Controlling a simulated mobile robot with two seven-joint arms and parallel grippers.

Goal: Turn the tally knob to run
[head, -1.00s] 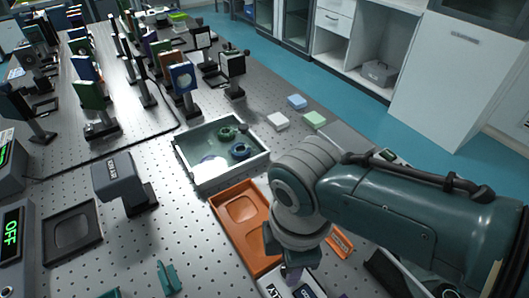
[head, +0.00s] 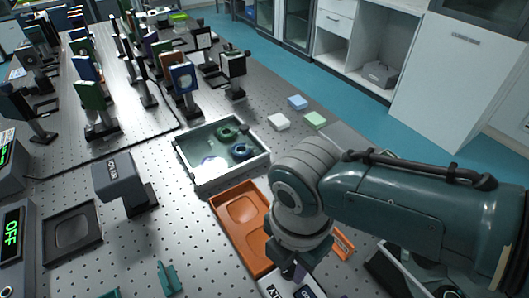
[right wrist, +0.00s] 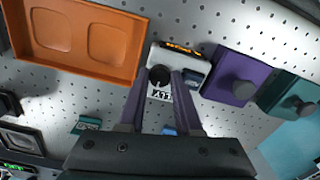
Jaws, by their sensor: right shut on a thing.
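The tally box (right wrist: 188,73) is a white unit with a black round knob (right wrist: 159,75), a partly hidden label ending in "LLY" and a dark strip with small orange lettering that I cannot read. In the head view the white box (head: 272,288) shows only partly at the bottom edge, below my right wrist. My right gripper (right wrist: 160,77) has its two purple fingers on either side of the knob and is shut on it. It also shows in the head view (head: 293,272). The knob's pointer direction is not clear. My left gripper is out of view.
In the wrist view a purple box (right wrist: 232,88) and a teal box (right wrist: 280,92) with knobs stand close on the right. A green "OFF" display (head: 12,245) stands far left.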

